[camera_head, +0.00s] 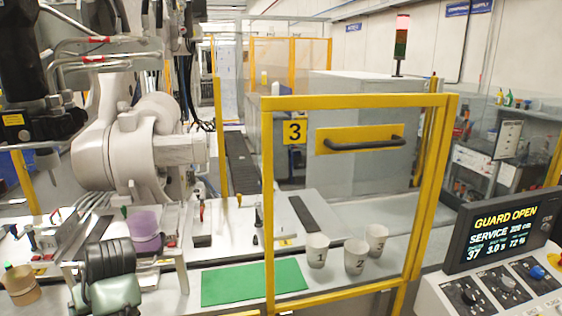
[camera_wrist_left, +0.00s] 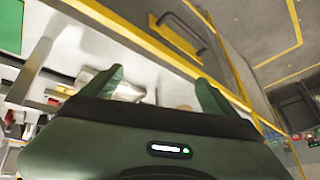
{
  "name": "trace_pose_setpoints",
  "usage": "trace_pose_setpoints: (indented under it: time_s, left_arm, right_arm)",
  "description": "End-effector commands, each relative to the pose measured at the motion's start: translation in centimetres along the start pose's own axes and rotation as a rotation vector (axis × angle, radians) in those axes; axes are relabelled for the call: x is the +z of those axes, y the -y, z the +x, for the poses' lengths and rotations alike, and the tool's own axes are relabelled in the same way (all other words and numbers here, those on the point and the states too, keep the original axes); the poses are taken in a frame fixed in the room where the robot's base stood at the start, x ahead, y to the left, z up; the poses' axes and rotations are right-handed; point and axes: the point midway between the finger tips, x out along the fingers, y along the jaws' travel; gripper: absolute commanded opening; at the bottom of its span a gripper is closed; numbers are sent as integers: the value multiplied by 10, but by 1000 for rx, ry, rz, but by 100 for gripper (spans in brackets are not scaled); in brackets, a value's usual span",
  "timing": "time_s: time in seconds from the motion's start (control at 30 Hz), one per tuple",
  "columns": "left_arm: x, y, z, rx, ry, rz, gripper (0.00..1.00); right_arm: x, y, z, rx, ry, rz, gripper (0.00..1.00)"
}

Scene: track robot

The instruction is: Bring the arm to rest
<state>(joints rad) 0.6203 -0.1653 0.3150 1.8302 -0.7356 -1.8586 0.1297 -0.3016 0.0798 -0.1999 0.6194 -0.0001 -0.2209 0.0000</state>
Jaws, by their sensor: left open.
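My left arm shows at the lower left of the head view, with a dark ribbed joint and a green gripper body (camera_head: 108,297). Its fingers cannot be made out there. In the left wrist view my left gripper (camera_wrist_left: 160,76) has its two green fingers spread apart, with nothing held between them. Beyond the fingers are the pale bench and a yellow-framed guard door with a dark handle (camera_wrist_left: 182,32). My right gripper is not in view.
The yellow guard door frame (camera_head: 352,101) stands mid-view. Three numbered white cups (camera_head: 317,251) stand near a bare green mat (camera_head: 252,283). A purple cup-like object (camera_head: 145,230) and a tan roll (camera_head: 21,285) are near my arm. A "GUARD OPEN" panel (camera_head: 506,228) is at right.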

Motion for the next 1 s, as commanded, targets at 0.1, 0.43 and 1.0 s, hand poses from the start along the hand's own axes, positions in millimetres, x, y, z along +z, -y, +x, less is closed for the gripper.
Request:
trace_pose_setpoints:
  time_s: [0.1, 0.43, 1.0]
  left_arm:
    - [52, 15, 33, 8, -35, 147, 89]
    - [212, 29, 53, 200, -29, 571, 89]
    - [372, 52, 0, 496, 123, 859, 89]
  right_arm:
    - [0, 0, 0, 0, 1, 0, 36]
    - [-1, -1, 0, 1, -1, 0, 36]
    - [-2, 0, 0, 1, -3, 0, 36]
